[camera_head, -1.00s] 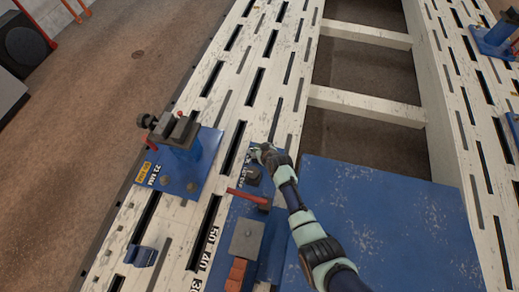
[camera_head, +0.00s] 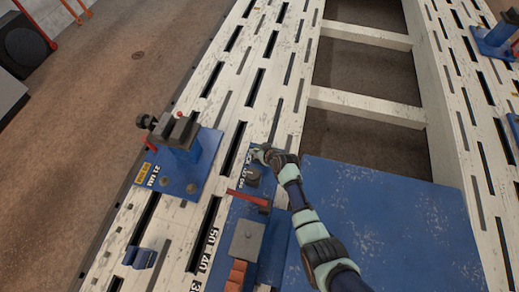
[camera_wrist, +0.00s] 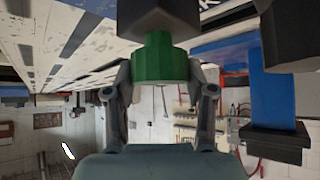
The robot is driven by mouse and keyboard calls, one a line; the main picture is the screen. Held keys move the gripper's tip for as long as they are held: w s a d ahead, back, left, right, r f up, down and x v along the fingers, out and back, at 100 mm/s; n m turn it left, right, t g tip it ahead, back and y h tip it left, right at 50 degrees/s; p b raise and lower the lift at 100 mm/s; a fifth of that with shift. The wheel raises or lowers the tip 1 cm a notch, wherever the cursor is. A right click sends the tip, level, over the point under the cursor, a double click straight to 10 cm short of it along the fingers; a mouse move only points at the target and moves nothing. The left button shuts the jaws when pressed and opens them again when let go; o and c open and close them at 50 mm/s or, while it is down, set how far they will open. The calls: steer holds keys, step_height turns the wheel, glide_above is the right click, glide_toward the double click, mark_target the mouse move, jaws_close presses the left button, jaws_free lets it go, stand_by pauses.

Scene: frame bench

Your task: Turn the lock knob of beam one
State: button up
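A green ribbed knob (camera_wrist: 160,60) shows in the wrist view, under a dark block (camera_wrist: 160,15). I take it to be the lock knob of beam one. The two fingers of my gripper (camera_wrist: 161,85) stand on either side of it. They are very close to its sides, and I cannot tell whether both touch. In the head view my gripper (camera_head: 257,153) is low at the far end of a blue fixture (camera_head: 232,222). My gripper and wrist hide the knob there.
A blue fixture with a dark clamp (camera_head: 177,132) stands to the left. A red lever (camera_head: 248,198) and a grey block (camera_head: 246,240) sit close to my arm. A blue plate (camera_head: 390,225) lies to the right. The slotted white frame (camera_head: 270,60) is clear farther back.

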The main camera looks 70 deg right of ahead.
steer(key=o, duration=0.3)
steer(key=shift+o, duration=0.2)
steer(key=v, duration=1.2)
